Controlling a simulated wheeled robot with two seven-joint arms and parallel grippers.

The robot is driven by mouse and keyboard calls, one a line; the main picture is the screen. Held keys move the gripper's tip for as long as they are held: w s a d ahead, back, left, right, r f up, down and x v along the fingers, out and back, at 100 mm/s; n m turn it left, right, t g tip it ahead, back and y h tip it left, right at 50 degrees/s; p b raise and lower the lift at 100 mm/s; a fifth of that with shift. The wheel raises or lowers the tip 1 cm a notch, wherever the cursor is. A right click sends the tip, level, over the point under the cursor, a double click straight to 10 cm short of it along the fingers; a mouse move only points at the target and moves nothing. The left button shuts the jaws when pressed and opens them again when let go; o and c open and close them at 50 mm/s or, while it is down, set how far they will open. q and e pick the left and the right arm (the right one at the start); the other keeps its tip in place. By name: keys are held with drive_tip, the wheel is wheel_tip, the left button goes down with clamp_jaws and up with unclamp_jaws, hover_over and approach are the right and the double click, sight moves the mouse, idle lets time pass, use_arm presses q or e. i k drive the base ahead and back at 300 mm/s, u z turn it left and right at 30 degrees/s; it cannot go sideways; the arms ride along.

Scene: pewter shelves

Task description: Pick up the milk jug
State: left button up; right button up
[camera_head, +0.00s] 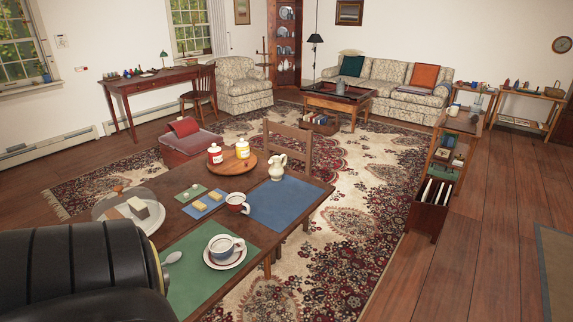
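The milk jug is likely the cream jug (277,168) with a handle. It stands upright on the wooden table (311,198), at the far edge of the blue mat (287,203). Nothing is in front of it. A large black rounded link, which looks like part of my own arm, fills the lower left corner and hides the near left part of the table. Neither of my grippers is in view, so I cannot tell their state.
A round wooden board (234,163) with red and yellow jars stands left of the jug. A wooden chair (294,150) is close behind the jug. Floor right of the table is open.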

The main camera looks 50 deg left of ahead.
sight(277, 171)
drive_tip(key=u, duration=0.15)
drive_tip(key=i, duration=1.9)
drive_tip(key=u, duration=0.7)
drive_tip(key=i, duration=1.7)
drive_tip(key=u, duration=2.05)
drive_tip(key=i, duration=0.85)
drive_tip(key=u, duration=0.75)
